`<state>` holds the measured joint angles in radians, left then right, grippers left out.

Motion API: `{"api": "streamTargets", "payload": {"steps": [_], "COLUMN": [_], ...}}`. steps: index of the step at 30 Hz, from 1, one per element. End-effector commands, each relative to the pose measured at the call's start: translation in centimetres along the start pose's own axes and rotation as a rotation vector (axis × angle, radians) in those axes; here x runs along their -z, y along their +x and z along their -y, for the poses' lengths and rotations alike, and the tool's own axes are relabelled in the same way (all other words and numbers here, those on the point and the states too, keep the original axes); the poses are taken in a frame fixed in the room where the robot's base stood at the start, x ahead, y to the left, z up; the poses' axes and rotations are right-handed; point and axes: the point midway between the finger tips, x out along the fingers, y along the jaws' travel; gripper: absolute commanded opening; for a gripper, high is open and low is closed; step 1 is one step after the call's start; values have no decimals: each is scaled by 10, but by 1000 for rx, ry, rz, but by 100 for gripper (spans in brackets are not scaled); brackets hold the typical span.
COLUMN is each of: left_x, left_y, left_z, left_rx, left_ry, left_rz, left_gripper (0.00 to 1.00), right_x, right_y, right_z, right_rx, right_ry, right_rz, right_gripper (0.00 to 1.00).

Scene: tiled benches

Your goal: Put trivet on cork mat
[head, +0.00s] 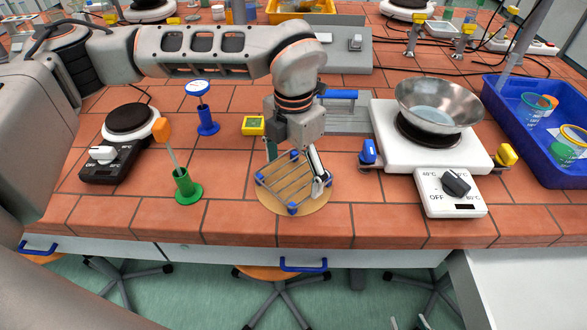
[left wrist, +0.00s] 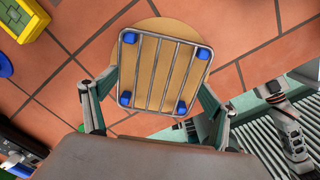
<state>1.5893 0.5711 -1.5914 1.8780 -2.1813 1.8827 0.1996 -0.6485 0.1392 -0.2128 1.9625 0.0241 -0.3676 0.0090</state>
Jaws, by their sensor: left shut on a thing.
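The trivet (head: 283,184) is a square wire rack with blue corner feet. It is over the round tan cork mat (head: 316,205) near the bench's front edge. In the left wrist view the trivet (left wrist: 165,72) covers much of the mat (left wrist: 158,24), whose edge shows at the top and left. My left gripper (head: 296,168) is shut on the trivet, with a finger at either side of it in the wrist view. I cannot tell whether the trivet touches the mat or is just above it.
Left stand a green holder (head: 187,186) with an orange-topped tool, a blue stand (head: 207,125) and a black hotplate (head: 125,140). A yellow device (head: 253,125) sits behind the trivet. Right are a white hotplate with a metal bowl (head: 438,104) and a blue tray (head: 568,172).

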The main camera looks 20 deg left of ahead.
Motion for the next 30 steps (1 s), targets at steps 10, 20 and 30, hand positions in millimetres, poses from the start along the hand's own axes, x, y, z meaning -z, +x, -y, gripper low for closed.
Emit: {"api": "streamTargets", "payload": {"steps": [10, 20, 30], "left_x": [0, 0, -2], "left_y": [3, 0, -46], "left_z": [0, 0, -1], "left_rx": [0, -1, -3], "left_ry": [0, 0, -1], "left_rz": [2, 2, 8], "left_gripper": [62, 100, 100], "right_x": [-2, -1, -1], "right_y": [1, 0, 0], "right_z": [0, 0, 0], "right_rx": [0, 0, 0], "right_ry": [0, 0, 0], "right_rz": [1, 0, 1], "right_gripper": [40, 40, 40]}}
